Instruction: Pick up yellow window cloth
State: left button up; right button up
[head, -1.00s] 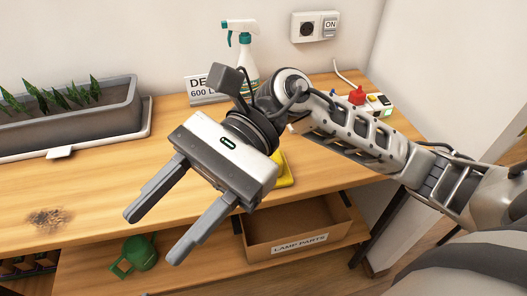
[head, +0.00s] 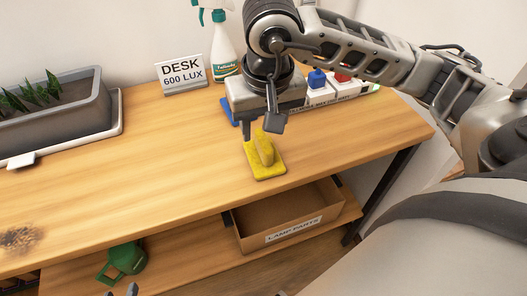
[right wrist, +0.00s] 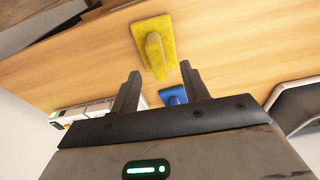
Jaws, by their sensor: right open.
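The yellow window cloth (head: 271,170) lies on the wooden desk, with a raised fold standing up along its middle. My right gripper (head: 259,130) is over the desk just behind the cloth, pointing down, and hides part of the desk. In the right wrist view the right gripper (right wrist: 160,72) is open and empty, and the yellow cloth (right wrist: 157,50) lies just beyond its fingertips. I cannot tell whether a finger touches it. Small grey tips at the lower left edge of the head view seem to be my left gripper (head: 122,290); most of it is out of frame.
A blue cloth (head: 231,109) lies behind my right gripper. A power strip (head: 342,92), spray bottle (head: 223,55) and desk sign (head: 181,75) stand at the back. A planter (head: 65,115) is left. A carton (head: 290,222) and green watering can (head: 125,258) sit below. The desk's left middle is clear.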

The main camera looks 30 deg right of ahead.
aim_at(264, 139)
jog(key=shift+w+d+f, duration=0.15)
jog(key=shift+w+f, duration=0.05)
jog(key=shift+f, duration=0.9)
jog(key=shift+w+d+f, duration=0.15)
jog(key=shift+w+f, duration=0.05)
jog(key=shift+f, duration=0.9)
jog(key=shift+w+d+f, duration=0.15)
jog(key=shift+w+f, duration=0.05)
jog(key=shift+f, duration=0.9)
grip_shut()
